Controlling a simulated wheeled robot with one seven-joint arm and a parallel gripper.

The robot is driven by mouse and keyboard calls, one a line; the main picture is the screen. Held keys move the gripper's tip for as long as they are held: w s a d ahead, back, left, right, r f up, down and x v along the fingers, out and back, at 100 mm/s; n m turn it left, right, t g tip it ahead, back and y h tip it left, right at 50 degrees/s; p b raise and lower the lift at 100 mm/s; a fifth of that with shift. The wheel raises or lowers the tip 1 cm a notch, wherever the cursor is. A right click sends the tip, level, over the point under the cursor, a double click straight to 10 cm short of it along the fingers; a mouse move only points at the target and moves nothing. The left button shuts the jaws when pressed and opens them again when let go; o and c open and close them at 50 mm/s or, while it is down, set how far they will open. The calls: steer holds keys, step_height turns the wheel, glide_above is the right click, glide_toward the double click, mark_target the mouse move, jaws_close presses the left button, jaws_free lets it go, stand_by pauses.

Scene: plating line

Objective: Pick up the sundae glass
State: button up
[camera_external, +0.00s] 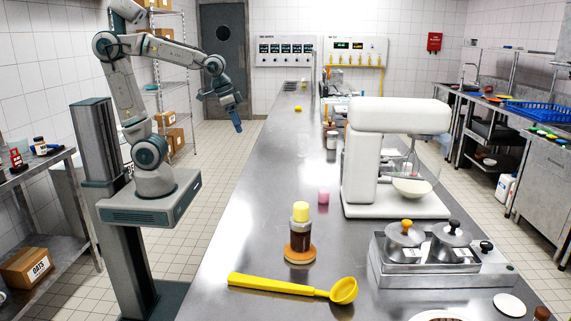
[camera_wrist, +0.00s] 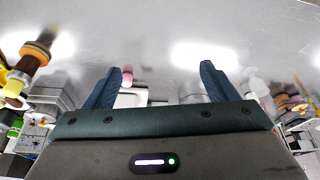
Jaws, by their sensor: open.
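A small pink cup-like object (camera_external: 323,196) stands on the counter left of the mixer. It also shows in the wrist view (camera_wrist: 127,74), beside the left finger and farther off.
The steel counter (camera_external: 225,255) holds a yellow-capped brown bottle (camera_external: 301,230), a yellow ladle (camera_external: 285,287), a white stand mixer (camera_external: 362,170) and a steel unit with lidded pots (camera_external: 425,280). The counter's left strip is mostly clear. A shelf rack (camera_external: 172,70) stands behind my arm.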

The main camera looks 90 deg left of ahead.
steer(key=w+a+n, duration=0.2)
steer(key=w+a, duration=0.4)
steer(key=w, duration=0.1)
steer(key=n+g+y, duration=0.1)
steer(key=n+y, duration=0.2)
steer(key=n, duration=0.3)
glide_above(303, 146)
steer(key=s+a, duration=0.1)
step_height(303, 146, down, 13)
steer(key=shift+s, duration=0.1)
steer(key=shift+p+x, duration=0.85)
steer(key=shift+x, duration=1.8)
steer(key=shift+s, duration=0.15)
steer(key=c, duration=1.3)
steer(key=shift+c, duration=1.4)
